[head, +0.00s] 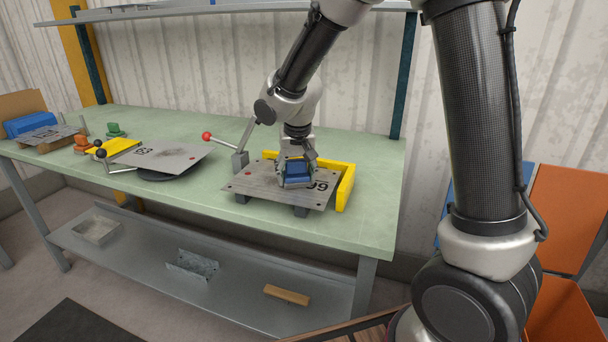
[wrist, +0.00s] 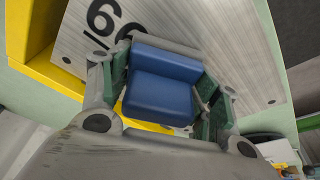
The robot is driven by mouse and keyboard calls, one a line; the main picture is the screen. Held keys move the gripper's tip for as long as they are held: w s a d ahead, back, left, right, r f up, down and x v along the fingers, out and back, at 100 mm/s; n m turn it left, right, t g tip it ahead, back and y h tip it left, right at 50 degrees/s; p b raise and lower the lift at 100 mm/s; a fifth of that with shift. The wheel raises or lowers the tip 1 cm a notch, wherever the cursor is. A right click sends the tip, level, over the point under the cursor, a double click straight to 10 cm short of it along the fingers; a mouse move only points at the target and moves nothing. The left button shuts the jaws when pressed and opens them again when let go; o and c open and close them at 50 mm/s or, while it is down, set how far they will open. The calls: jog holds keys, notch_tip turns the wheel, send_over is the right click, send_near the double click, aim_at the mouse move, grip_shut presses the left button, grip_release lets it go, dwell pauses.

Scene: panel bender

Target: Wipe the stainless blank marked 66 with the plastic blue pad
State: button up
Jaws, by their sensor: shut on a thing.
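The stainless blank marked 66 (head: 258,181) lies on dark supports near the right end of the bench, against a yellow angled stop (head: 346,186). Its number is partly covered in the wrist view, where the brushed plate (wrist: 232,45) fills the upper middle. My gripper (head: 298,168) is shut on the blue pad (head: 297,176), over the number end of the blank. In the wrist view the pad (wrist: 160,88) sits between the green-lined fingers, with a grey strip along its far edge. The pad is at or very close to the plate; I cannot tell whether it touches.
A red-knobbed lever (head: 207,136) stands left of the blank. Further left, another marked plate (head: 160,156) lies on a dark round base, near a yellow piece (head: 112,150). A third plate (head: 48,136) lies at the far left. The lower shelf (head: 225,290) holds a tray and loose pieces.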

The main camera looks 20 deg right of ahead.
aim_at(307, 173)
jog(key=shift+w+a, duration=1.05)
jog(key=shift+a, duration=0.45)
jog(key=shift+w+a, duration=1)
jog(key=shift+a, duration=0.5)
jog(key=shift+w+a, duration=1.05)
jog(key=shift+a, duration=0.45)
jog(key=shift+s+d, duration=0.1)
jog(key=shift+s+d+r, duration=0.1)
jog(key=shift+s+d, duration=0.3)
jog(key=shift+d, duration=0.2)
jog(key=shift+s+d, duration=0.4)
jog(key=shift+d, duration=0.2)
jog(key=shift+s+d+f, duration=0.1)
jog(key=shift+s+d, duration=0.5)
jog(key=shift+d, duration=0.3)
jog(key=shift+s+d+f, duration=0.1)
jog(key=shift+s+d, duration=0.5)
jog(key=shift+d, duration=0.25)
jog(key=shift+s+d+r, duration=0.1)
jog(key=shift+s+d, duration=0.55)
jog(key=shift+d, duration=0.25)
jog(key=shift+s+d+f, duration=0.1)
jog(key=shift+s+d, duration=0.5)
jog(key=shift+d, duration=0.35)
jog(key=shift+s+d+r, duration=0.1)
jog(key=shift+s+d, duration=0.55)
jog(key=shift+d, duration=0.25)
jog(key=shift+r, duration=0.15)
jog(key=shift+r, duration=2.9)
